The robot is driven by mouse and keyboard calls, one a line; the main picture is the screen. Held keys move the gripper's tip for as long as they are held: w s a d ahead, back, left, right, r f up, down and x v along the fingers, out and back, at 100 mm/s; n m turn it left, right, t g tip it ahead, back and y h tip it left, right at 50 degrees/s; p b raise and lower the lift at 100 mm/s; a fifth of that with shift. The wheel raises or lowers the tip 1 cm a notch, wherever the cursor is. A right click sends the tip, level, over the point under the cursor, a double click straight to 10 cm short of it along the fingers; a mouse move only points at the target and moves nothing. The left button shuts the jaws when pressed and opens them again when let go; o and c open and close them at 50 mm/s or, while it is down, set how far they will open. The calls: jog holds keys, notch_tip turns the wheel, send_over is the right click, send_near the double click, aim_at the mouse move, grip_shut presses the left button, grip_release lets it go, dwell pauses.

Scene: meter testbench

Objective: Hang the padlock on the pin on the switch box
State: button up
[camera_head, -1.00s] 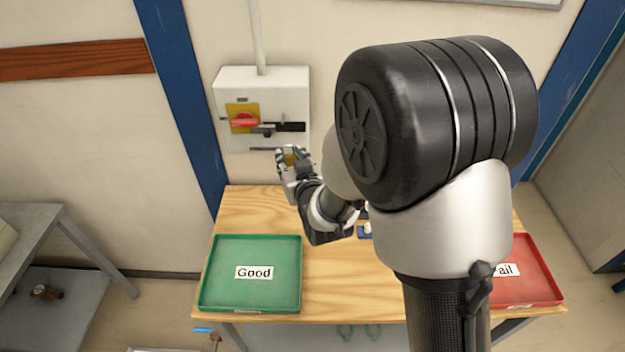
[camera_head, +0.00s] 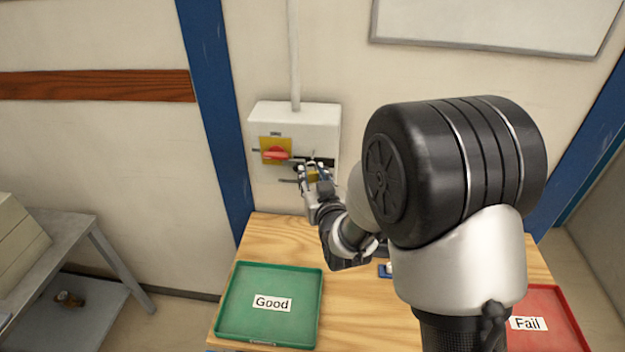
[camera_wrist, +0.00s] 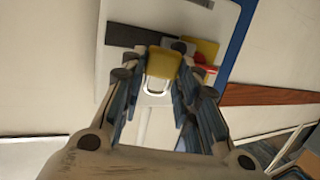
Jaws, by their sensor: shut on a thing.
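The grey-white switch box (camera_head: 318,118) is on the wall, with a red handle (camera_head: 275,154) on a yellow plate. My gripper (camera_head: 314,175) is in front of the box's lower part, right of the handle. It is shut on the padlock, whose yellow body (camera_wrist: 164,62) sits between the fingertips in the wrist view. Its pale shackle loop (camera_wrist: 157,86) points down in that picture. The box fills the wrist view behind it (camera_wrist: 120,14), with a dark round part (camera_wrist: 180,46) close beside the padlock. I cannot tell if that is the pin, or whether the padlock touches it.
Below is a wooden table (camera_head: 285,235) with a green "Good" tray (camera_head: 232,300) and a red "Fail" tray (camera_head: 548,302). A blue pillar (camera_head: 215,110) stands left of the box. A conduit (camera_head: 294,50) rises from the box top. My arm blocks the right side.

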jog(key=shift+w+d+f, duration=0.1)
jog(key=shift+w+f, duration=0.05)
jog(key=shift+w, duration=1.25)
jog(key=shift+w+f, duration=0.15)
jog(key=shift+w, duration=1.25)
jog(key=shift+b, duration=0.3)
jog(key=o, duration=1.2)
jog(key=s+b, duration=0.3)
jog(key=s, duration=0.6)
